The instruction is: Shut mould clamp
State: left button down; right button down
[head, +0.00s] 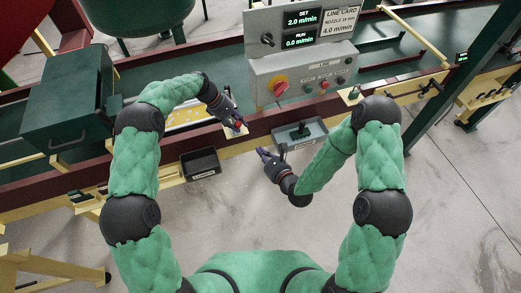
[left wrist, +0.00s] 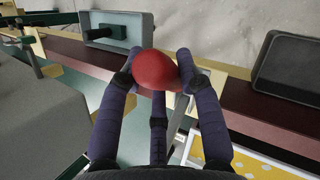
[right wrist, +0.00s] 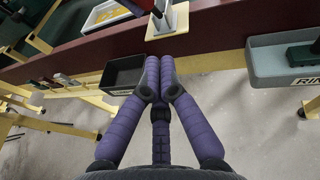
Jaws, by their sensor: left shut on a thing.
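The mould clamp sits at the front rail; its pale mounting plate (head: 240,138) shows in the head view and at the top of the right wrist view (right wrist: 172,22). Its red ball knob (left wrist: 155,69) is between the fingers of my left gripper (left wrist: 157,78), which is shut on it. In the head view my left gripper (head: 238,123) is over the rail and mostly hides the clamp. The lever below the knob is largely hidden. My right gripper (head: 262,153) is in front of the rail, apart from the clamp. Its fingertips (right wrist: 159,66) are together, with nothing visible between them.
A black bin (head: 201,164) hangs on the rail left of the clamp. A grey tray (head: 301,137) holding a dark tool is to its right. The control box (head: 300,75) stands behind. A dark green housing (head: 67,100) is at left. Open floor lies in front.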

pick_arm(q)
jog(key=shift+s+f, duration=0.1)
pick_arm(e)
jog(key=w+a, duration=0.6)
jog(key=w, duration=0.2)
jog(key=shift+w, duration=0.4)
jog(key=shift+r, duration=0.1)
pick_arm(q)
jog(key=shift+d, duration=0.1)
jog(key=shift+s+d, duration=0.1)
pick_arm(e)
jog(key=shift+w+a+r, duration=0.15)
jog(key=shift+w+r, duration=0.4)
jog(key=shift+r, duration=0.1)
pick_arm(q)
jog(key=c, duration=0.8)
grip_release()
pick_arm(e)
jog(key=shift+w+a, duration=0.1)
jog(key=shift+f, duration=0.1)
